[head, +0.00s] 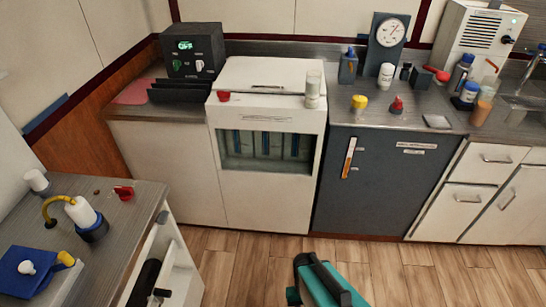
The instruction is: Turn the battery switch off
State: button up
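No part in view is clearly labelled as the battery switch. A black box (192,50) with a lit green display, which seems to read OFF, stands on the back left counter; small light-coloured controls sit below the display, too small to read their positions. A white unit (481,40) at the back right has a small green light and a black knob (507,40) on its front. A teal and black part (325,283) at the bottom edge looks like part of my arm. My gripper's fingers do not show.
A near left counter (140,200) holds a small red item (124,192), a white-and-blue bottle and a blue box. A white glass-fronted cabinet (265,190) and a dark grey door (375,195) line the back. The wooden floor (430,275) in front is clear.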

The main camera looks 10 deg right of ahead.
aim_at(224, 97)
jog(key=z, duration=0.05)
jog(key=i, duration=1)
jog(key=u, duration=0.05)
